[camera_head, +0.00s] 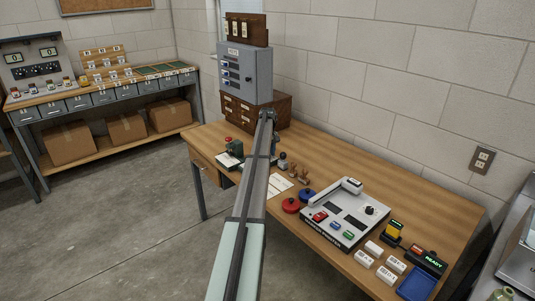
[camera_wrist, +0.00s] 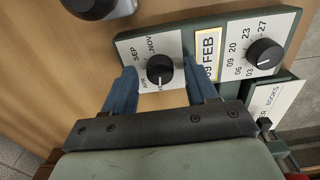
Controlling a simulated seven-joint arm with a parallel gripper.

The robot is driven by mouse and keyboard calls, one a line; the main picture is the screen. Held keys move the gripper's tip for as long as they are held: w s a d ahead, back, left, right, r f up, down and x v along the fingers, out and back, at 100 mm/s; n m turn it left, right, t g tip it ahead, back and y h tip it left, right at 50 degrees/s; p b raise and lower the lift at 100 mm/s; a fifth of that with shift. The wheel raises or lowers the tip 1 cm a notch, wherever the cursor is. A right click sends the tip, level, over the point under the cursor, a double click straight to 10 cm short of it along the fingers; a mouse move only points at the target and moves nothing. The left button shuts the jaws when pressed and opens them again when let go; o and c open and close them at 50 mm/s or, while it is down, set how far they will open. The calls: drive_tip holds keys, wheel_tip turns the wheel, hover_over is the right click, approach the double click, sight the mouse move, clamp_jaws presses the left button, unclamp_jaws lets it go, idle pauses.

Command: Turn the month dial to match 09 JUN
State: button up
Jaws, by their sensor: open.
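The month dial (camera_wrist: 160,70) is a black round knob on a white panel with month names; SEP and NOV are legible. A yellow-edged window (camera_wrist: 208,55) beside it reads FEB, with 09 partly covered below. A second black knob, the day dial (camera_wrist: 264,54), has numbers around it, including 20, 23 and 27. My gripper (camera_wrist: 161,84) is open in the wrist view. Its blue fingers are on either side of the month dial; I cannot tell whether they touch it. In the head view my arm hides most of the area around the gripper.
In the wrist view a dark rounded object (camera_wrist: 98,6) is at the top, and a BOOKS card (camera_wrist: 272,103) is at right. In the head view a grey cabinet (camera_head: 244,72) stands at the desk's back. A white register machine (camera_head: 345,215) and a blue tray (camera_head: 417,284) occupy the right side.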

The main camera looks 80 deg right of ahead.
drive_tip(key=c, duration=1)
drive_tip(key=shift+c, duration=0.2)
drive_tip(key=shift+m, duration=0.3)
drive_tip(key=m, duration=0.3)
drive_tip(key=shift+m, duration=0.3)
drive_tip(key=m, duration=0.3)
drive_tip(key=shift+m, duration=0.3)
drive_tip(key=m, duration=0.3)
drive_tip(key=shift+m, duration=2.2)
